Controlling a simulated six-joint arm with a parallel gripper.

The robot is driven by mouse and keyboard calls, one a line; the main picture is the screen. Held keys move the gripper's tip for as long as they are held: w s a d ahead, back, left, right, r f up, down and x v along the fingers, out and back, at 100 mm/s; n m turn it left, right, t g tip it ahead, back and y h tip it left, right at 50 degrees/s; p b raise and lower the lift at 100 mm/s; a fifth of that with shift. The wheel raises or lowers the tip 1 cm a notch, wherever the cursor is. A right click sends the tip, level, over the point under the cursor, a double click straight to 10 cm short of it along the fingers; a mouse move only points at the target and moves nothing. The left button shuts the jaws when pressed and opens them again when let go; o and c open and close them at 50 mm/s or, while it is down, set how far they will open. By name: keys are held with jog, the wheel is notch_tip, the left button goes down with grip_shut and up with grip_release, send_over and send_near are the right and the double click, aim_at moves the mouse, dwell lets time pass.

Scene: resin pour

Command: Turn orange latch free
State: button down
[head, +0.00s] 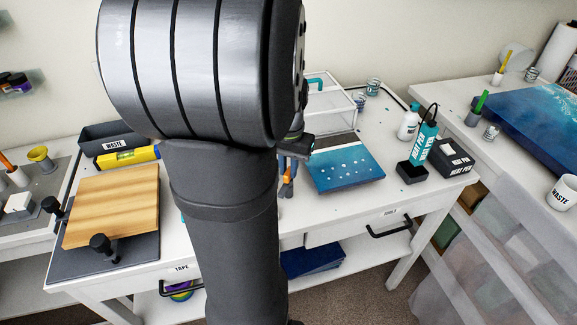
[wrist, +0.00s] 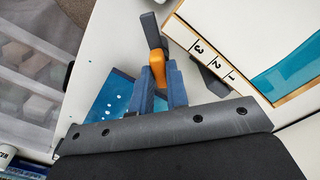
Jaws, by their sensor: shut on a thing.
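The orange latch (wrist: 174,74) shows in the middle of the wrist view, with a dark grey bar (wrist: 151,30) beyond it. It lies beside the wooden edge of a white-faced panel marked with numbers (wrist: 215,55). My gripper (wrist: 160,88) has its two blue fingers closed around the orange part. In the head view, a small bit of orange (head: 287,190) shows just right of my arm near the gripper. My arm hides most of the latch and the panel there, so I cannot tell how far the latch is turned.
A blue board with white dots (head: 345,168) lies right of my arm.

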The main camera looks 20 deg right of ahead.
jog(key=n, duration=0.4)
jog(key=shift+n, duration=1.8)
jog(key=c, duration=1.4)
grip_release()
jog(key=shift+r, duration=0.1)
notch_tip(320, 180, up, 17)
jog(key=shift+r, duration=0.15)
notch_tip(320, 180, down, 18)
jog(key=shift+r, duration=0.25)
